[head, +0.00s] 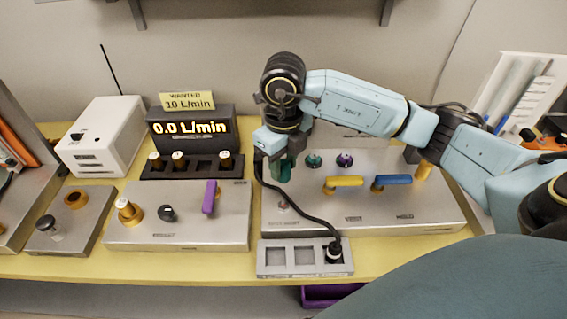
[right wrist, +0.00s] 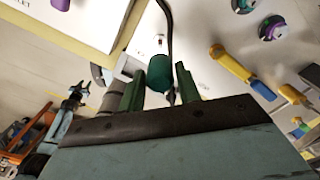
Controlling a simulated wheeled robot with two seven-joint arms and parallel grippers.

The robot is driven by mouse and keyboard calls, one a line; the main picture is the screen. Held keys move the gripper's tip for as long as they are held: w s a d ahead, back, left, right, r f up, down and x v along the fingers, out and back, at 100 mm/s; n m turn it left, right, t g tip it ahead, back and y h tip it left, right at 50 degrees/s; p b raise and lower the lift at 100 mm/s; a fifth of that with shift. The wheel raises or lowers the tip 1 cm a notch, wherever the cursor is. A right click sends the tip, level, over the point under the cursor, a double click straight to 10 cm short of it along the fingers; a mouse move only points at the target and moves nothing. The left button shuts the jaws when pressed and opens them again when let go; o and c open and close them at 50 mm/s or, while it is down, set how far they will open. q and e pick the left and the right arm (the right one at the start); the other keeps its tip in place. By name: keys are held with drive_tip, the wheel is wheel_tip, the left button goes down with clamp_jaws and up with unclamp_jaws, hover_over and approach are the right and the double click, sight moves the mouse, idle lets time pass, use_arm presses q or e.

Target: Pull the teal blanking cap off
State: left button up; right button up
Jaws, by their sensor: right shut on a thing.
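The teal blanking cap (right wrist: 160,72) is a short dark-teal cylinder between the green fingertips of my right gripper (right wrist: 160,88) in the right wrist view. My right gripper is shut on it. In the head view my right gripper (head: 279,170) points down over the left back part of the wide grey panel (head: 400,215). There its fingers largely hide the cap. I cannot tell whether the cap is still seated on its port. My left gripper is not in view.
A teal fitting (head: 314,160) and a purple fitting (head: 344,160) sit right of the gripper. Yellow (head: 345,181) and blue (head: 392,181) handles stand in front of them. A black cable (head: 310,216) runs close by to a small socket block (head: 275,262). The display (head: 190,128) reads 0.0 L/min.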

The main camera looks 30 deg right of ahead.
drive_tip(key=shift+r, duration=0.1)
drive_tip(key=shift+r+p, duration=1.55)
drive_tip(key=shift+r, duration=0.65)
drive_tip(key=shift+r+p, duration=0.95)
drive_tip(key=shift+r, duration=0.6)
